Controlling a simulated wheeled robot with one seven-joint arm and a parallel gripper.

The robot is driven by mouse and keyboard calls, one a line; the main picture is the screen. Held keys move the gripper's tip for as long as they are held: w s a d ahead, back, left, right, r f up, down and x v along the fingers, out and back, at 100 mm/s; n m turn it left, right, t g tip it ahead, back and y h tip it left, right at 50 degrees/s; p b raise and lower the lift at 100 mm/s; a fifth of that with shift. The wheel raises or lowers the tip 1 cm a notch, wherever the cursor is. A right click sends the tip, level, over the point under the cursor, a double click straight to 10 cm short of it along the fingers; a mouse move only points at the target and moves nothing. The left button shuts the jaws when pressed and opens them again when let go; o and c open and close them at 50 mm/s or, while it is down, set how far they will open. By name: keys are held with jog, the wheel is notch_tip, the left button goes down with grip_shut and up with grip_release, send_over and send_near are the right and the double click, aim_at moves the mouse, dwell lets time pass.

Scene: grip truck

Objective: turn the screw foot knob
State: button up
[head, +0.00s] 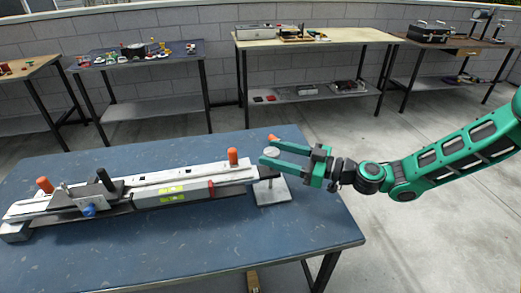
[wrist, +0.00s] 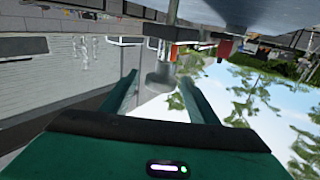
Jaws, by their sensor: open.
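The screw foot stands at the right end of a long grey rail assembly (head: 185,190) on a blue table (head: 170,255). Its round grey knob (head: 271,153) is on top, above a pale square base plate (head: 272,192). My green gripper (head: 272,152) is open and comes in from the right, its fingers on either side of the knob. In the wrist view, which is upside down, the grey knob (wrist: 160,78) shows between the fingertips (wrist: 158,82). I cannot tell whether either finger touches it. The fingers hide part of the foot's post in the head view.
An orange handle (head: 233,157) stands upright on the rail just left of my gripper, and another orange tip (head: 273,138) shows behind it. A black lever (head: 105,180) stands on the rail's left part. The table's front is clear.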

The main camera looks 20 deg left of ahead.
jog(key=shift+w+a, duration=0.15)
jog(key=shift+a, duration=2.45)
jog(key=shift+c, duration=0.6)
jog(key=c, duration=0.9)
